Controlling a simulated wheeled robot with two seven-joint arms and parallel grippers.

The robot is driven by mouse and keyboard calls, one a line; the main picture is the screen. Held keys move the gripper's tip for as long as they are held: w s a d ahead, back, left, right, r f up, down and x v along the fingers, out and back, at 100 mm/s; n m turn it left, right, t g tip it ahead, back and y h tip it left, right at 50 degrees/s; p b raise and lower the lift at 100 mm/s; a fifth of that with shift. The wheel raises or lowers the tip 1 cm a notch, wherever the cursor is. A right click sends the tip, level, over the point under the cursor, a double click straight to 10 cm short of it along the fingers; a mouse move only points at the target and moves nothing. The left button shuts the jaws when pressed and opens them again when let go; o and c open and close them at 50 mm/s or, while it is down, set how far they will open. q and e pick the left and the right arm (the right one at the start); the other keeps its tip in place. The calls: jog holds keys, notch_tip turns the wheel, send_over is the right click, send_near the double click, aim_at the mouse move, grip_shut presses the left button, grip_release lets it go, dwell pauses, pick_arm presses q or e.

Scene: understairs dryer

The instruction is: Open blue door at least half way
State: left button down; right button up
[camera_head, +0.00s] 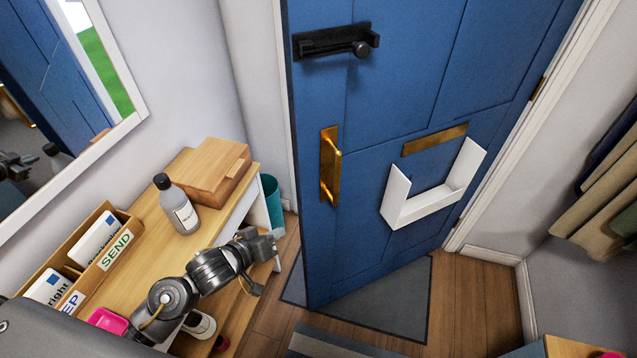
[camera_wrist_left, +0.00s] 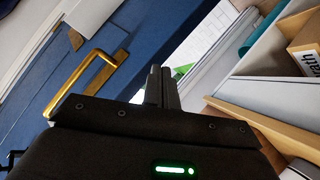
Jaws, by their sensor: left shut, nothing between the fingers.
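The blue door (camera_head: 390,100) is hinged on the right and stands ajar, its free left edge swung toward me over the mat. A brass pull handle (camera_head: 330,167) sits near that edge, and a black lock (camera_head: 335,42) above it. In the left wrist view the door (camera_wrist_left: 110,45) and handle (camera_wrist_left: 88,82) are at left, with a bright gap beside the door edge. My left gripper (camera_head: 268,248) is left of the door, near the wooden table, apart from the handle. Its fingers (camera_wrist_left: 162,76) are shut and empty. My right gripper is out of view.
The wooden table (camera_head: 150,235) at left holds a bottle (camera_head: 180,205), a wooden box (camera_head: 205,170) and a letter sorter (camera_head: 85,255). A teal bin (camera_head: 272,200) stands behind it. A grey mat (camera_head: 390,305) lies under the door. Coats (camera_head: 605,185) hang at right.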

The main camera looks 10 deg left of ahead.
pick_arm(q)
jog(key=w+d+r+n+h, duration=0.1)
jog(key=w+r+h, duration=0.4)
jog(key=n+g+h, duration=0.2)
jog(key=g+h, duration=0.1)
jog(key=h, duration=0.3)
send_near(319, 184)
notch_tip(319, 184, up, 4)
jog(key=s, duration=0.3)
jog(key=p+x, duration=0.1)
jog(key=x, duration=0.3)
jog(key=p+x, duration=0.1)
jog(key=x, duration=0.4)
jog(key=shift+d+f, duration=0.2)
jog(key=shift+f, duration=0.05)
jog(key=shift+w+d+f, duration=0.1)
jog(key=shift+w+d, duration=0.25)
jog(key=shift+d, duration=0.25)
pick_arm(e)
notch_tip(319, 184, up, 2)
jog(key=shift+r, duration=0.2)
